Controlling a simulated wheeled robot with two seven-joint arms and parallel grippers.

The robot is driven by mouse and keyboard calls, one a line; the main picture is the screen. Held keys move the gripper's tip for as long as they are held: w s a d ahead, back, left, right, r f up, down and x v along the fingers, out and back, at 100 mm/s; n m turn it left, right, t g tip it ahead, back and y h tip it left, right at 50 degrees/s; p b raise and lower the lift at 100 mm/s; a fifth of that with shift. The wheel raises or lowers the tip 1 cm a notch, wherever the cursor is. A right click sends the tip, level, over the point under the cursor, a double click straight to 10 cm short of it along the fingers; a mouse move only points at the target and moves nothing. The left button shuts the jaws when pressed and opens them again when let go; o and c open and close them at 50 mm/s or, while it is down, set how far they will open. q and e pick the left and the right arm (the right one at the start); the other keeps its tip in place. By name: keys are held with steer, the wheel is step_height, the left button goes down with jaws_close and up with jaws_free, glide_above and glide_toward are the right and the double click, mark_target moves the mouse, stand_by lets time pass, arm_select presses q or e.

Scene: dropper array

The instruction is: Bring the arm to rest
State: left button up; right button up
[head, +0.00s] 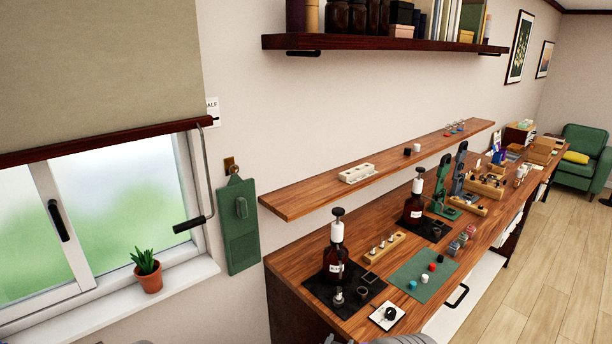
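Neither of my grippers shows in the head view. Only small grey parts, which look like my own arm links, cut into the bottom edge, so I cannot see how either arm is posed. A wooden workbench (290,268) runs from the lower middle toward the back right. A brown dropper bottle (335,265) with a white and black top stands upright on a black mat (318,290) at its near end. A second brown bottle (414,205) stands upright farther back. A wooden rack (377,254) with small droppers lies between them.
A green mat (412,287) with small coloured caps lies near the bench's front edge, beside a white card (387,316) with a black knob. A narrow shelf (300,197) overhangs the bench's back. A potted plant (147,272) stands on the windowsill. The floor at right is clear.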

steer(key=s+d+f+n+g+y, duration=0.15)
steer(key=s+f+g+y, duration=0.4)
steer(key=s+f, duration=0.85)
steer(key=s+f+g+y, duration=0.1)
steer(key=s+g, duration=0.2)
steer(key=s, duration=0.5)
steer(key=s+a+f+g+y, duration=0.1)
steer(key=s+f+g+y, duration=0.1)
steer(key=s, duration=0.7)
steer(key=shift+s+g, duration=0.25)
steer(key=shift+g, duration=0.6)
